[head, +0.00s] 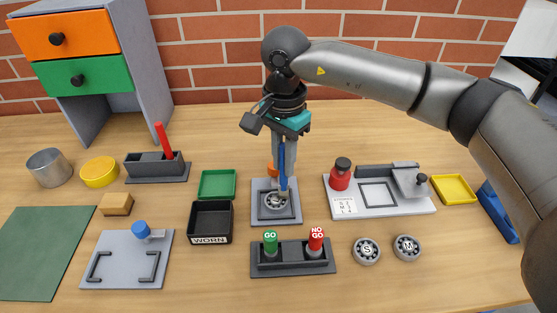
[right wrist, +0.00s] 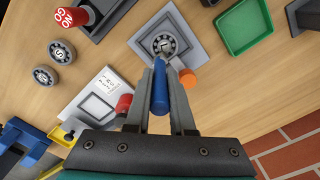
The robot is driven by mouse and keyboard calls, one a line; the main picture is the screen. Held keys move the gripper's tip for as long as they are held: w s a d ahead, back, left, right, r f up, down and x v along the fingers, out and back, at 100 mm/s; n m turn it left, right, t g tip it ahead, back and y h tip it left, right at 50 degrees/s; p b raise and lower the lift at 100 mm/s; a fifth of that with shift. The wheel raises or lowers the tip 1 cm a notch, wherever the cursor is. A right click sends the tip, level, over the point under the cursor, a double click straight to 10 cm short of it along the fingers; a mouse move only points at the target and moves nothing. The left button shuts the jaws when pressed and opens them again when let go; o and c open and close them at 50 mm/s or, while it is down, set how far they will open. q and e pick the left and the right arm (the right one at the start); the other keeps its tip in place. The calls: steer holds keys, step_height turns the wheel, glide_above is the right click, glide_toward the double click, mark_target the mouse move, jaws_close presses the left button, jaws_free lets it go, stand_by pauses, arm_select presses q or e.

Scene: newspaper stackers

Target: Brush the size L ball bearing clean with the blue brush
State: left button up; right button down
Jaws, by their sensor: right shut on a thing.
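The size L ball bearing (head: 272,202) sits in a fixture on a grey square plate (head: 290,217) at the middle of the table. It also shows in the right wrist view (right wrist: 163,43), with an L on its face. My right gripper (head: 283,165) is above it, shut on the blue brush (head: 282,152). The brush's blue handle (right wrist: 160,90) lies between the fingers and points down at the bearing. The brush tip is at or just above the bearing; I cannot tell whether it touches. My left gripper is not in view.
An orange knob (right wrist: 187,78) stands behind the bearing, close to my fingers. Bearings S (head: 366,250) and M (head: 407,247) lie front right. The GO/NO GO gauge stand (head: 292,268) is in front; the WORN tray (head: 211,240) is left. A red jar (head: 340,175) stands right.

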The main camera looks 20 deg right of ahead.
steer(key=shift+w+a+b, duration=0.15)
steer(key=shift+w+a, duration=0.05)
steer(key=shift+a, duration=0.4)
steer(key=shift+w+a+b, duration=0.15)
steer(key=shift+a, duration=0.4)
steer(key=shift+a, duration=0.15)
steer(key=shift+s+d+b, duration=0.2)
steer(key=shift+d+b, duration=0.1)
steer(key=shift+d, duration=0.4)
steer(key=shift+s+d+b, duration=0.2)
steer(key=shift+d+b, duration=0.1)
steer(key=shift+d, duration=0.4)
steer(key=shift+w+a, duration=0.2)
steer(key=shift+a, duration=0.4)
steer(key=shift+w+a, duration=0.15)
steer(key=shift+a, duration=0.45)
steer(key=shift+a, duration=0.1)
steer(key=shift+w+a+b, duration=0.15)
steer(key=shift+a+b, duration=0.15)
steer(key=shift+a, duration=0.15)
steer(key=shift+r, duration=0.1)
